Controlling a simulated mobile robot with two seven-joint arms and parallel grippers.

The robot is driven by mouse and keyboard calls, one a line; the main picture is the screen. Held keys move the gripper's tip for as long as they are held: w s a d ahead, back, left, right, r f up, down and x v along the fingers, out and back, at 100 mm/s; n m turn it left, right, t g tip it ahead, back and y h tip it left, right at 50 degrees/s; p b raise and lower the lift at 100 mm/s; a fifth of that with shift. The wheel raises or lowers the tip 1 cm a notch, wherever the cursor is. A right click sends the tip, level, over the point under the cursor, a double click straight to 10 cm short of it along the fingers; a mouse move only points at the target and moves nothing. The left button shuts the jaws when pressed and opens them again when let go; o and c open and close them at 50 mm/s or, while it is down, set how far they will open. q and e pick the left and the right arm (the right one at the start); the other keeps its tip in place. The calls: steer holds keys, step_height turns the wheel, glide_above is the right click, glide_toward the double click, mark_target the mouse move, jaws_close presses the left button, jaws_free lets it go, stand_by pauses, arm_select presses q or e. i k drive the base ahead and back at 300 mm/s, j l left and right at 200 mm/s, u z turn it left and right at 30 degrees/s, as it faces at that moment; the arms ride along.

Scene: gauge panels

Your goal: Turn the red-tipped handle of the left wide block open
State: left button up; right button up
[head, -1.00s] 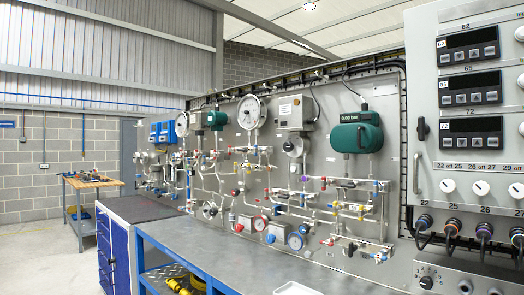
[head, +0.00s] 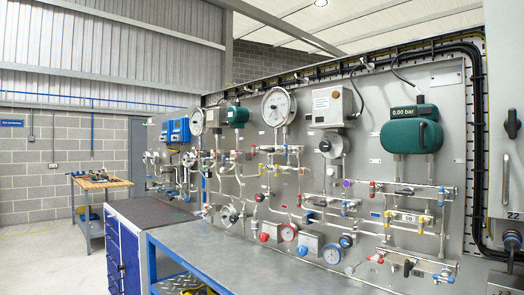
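Several valve blocks with coloured handle tips are mounted on the grey gauge panel (head: 350,170). A wide valve block (head: 280,150) with small coloured tips is left of the middle, below the large round gauge (head: 277,106). Another wide block (head: 408,190) with red tips (head: 375,185) is at the right, below the green digital gauge (head: 410,135). A lower block (head: 412,266) also has a red tip at its left end. I cannot tell which is the left wide block or how its handle stands. Neither of my grippers is in view.
A grey-topped bench (head: 240,258) with a blue frame runs along the panel's foot. Blue drawers (head: 122,255) stand left of it. A control cabinet (head: 505,150) is at the right edge. A wooden-topped table (head: 100,183) is further back; the floor at left is clear.

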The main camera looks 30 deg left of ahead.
mark_target(254, 150)
steer(key=i+j, duration=0.15)
steer(key=j, duration=0.2)
steer(key=i+j+z, duration=0.1)
steer(key=j, duration=0.3)
steer(key=i+j, duration=0.15)
steer(key=j, duration=0.25)
steer(key=i+j+z, duration=0.1)
steer(key=j, duration=0.25)
steer(key=i+j, duration=0.1)
steer(key=j, duration=0.3)
steer(key=i+j+z, duration=0.1)
steer(key=j, duration=0.3)
